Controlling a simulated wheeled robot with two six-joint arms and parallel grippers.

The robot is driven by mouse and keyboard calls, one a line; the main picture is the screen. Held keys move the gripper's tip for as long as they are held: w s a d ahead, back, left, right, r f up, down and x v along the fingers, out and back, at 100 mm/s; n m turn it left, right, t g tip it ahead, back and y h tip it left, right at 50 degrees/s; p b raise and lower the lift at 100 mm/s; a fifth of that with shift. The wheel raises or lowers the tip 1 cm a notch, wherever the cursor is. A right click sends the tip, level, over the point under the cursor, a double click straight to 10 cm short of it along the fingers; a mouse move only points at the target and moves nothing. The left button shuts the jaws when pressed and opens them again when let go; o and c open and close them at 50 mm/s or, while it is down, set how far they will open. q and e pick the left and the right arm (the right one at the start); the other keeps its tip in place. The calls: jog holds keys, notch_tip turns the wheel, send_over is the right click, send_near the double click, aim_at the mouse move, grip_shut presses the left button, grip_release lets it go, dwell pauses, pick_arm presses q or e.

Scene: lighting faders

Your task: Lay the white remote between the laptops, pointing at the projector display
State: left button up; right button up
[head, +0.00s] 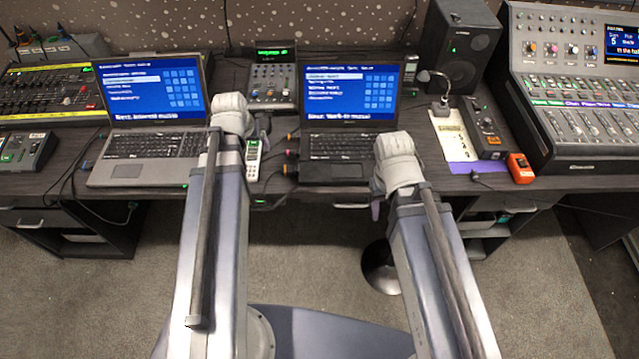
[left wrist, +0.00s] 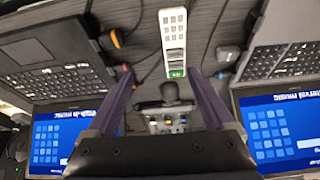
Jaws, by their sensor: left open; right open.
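The white remote (head: 253,160) lies on the desk between the left laptop (head: 150,145) and the right laptop (head: 345,143), near the front edge. Its green-marked end points to the back, toward a small device with a lit green display (head: 272,53). In the left wrist view the remote (left wrist: 173,40) lies beyond the fingertips of my open left gripper (left wrist: 160,82), and they do not grip it. In the head view my left gripper (head: 240,128) is just left of the remote, its fingers mostly hidden. My right gripper (head: 377,190) is open at the right laptop's front right corner, its fingers mostly hidden.
Cables and orange-tipped plugs (head: 291,153) lie between the remote and the right laptop. A control panel (head: 272,85) stands behind the gap. A paper sheet (head: 452,140), an orange box (head: 520,167) and a large mixer (head: 575,100) are at right. Little desk is free.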

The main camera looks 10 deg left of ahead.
pick_arm(q)
jog(key=s+d+m+g, duration=0.1)
jog(key=s+d, duration=0.3)
jog(key=d, duration=0.4)
jog(key=s+d+m+g, duration=0.2)
jog(key=s+d+m, duration=0.1)
jog(key=d, duration=0.6)
jog(key=s+d+f+m+g, duration=0.1)
jog(key=s+d+m, duration=0.1)
jog(key=s+d, duration=0.3)
jog(key=d, duration=0.4)
jog(key=shift+d+y, duration=0.25)
jog(key=shift+y, duration=0.05)
